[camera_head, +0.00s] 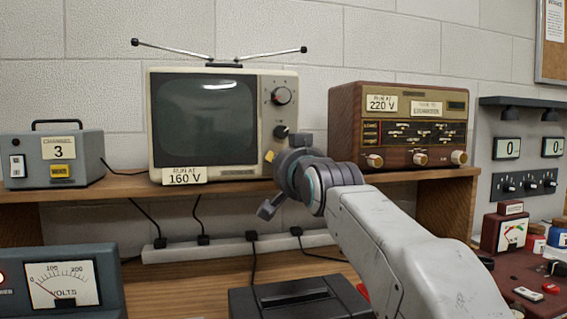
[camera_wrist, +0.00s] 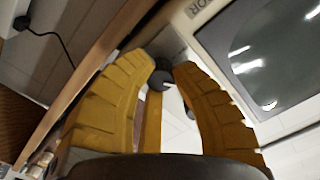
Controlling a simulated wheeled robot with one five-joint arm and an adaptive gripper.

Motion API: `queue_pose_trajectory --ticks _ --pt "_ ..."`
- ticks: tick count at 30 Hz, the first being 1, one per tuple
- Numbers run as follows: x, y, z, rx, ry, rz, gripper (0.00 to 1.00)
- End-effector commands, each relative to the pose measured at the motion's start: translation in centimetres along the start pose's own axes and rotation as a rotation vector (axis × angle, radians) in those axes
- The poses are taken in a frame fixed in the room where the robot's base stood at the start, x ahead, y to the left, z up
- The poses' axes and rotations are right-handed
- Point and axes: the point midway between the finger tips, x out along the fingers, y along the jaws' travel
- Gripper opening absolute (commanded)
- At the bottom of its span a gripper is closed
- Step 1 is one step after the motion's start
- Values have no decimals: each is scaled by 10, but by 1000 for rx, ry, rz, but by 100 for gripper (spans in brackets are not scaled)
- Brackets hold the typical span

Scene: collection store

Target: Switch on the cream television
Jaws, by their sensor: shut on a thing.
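The cream television (camera_head: 158,120) stands on the wooden shelf with its screen (camera_head: 205,115) dark. Its right-hand panel has a top knob (camera_head: 281,96) with a red mark and a dark middle knob (camera_head: 280,131). A label (camera_head: 184,175) below the screen reads "RUN AT 160 V". My gripper (camera_wrist: 162,72) is at the lower part of that panel. In the wrist view its yellow fingers are closed around a small dark knob (camera_wrist: 161,79), the one nearest the shelf. In the head view my wrist hides this knob, and only a yellow fingertip shows.
A brown radio (camera_head: 345,125), labelled "220 V", stands close right of my arm. A grey box (camera_head: 85,158) marked "CHANNEL 3" is on the left. Below are a power strip (camera_head: 220,246) with plugs, a volt meter (camera_head: 62,284) with its needle low, and a black device (camera_head: 300,298).

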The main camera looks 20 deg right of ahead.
Motion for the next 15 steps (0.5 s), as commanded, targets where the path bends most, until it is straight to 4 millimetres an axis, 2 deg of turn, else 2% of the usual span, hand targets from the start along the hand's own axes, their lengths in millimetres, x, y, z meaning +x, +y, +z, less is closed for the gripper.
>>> queue_pose_trajectory --ticks 6,15 --pt "1 0 2 145 -5 2 0" --pt "1 0 2 261 -5 2 0"
